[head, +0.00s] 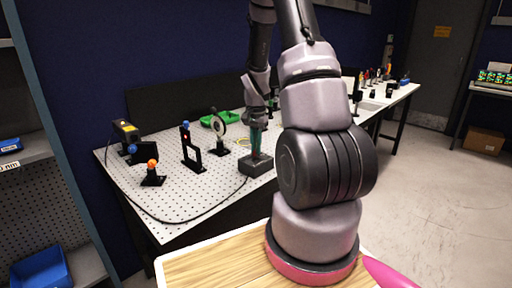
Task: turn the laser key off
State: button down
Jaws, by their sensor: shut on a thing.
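A dark control box (257,166) with a black cable stands near the front edge of the perforated bench. My gripper (256,151) points down at the top of this box, with its fingertips at the box top. It is shut on the laser key there. The key itself is hidden between the fingers and too small to make out, so its turn angle cannot be told. A black box with a yellow label (126,131), which looks like the laser, sits at the bench's left end.
The cable runs along the bench front. Shelves with a blue bin (42,270) stand at left.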

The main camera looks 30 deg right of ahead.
jog(key=n, duration=1.1)
jog(key=shift+n, duration=1.9)
jog(key=c, duration=0.9)
grip_release()
jog(key=shift+c, duration=0.2)
notch_tip(320, 180, up, 11)
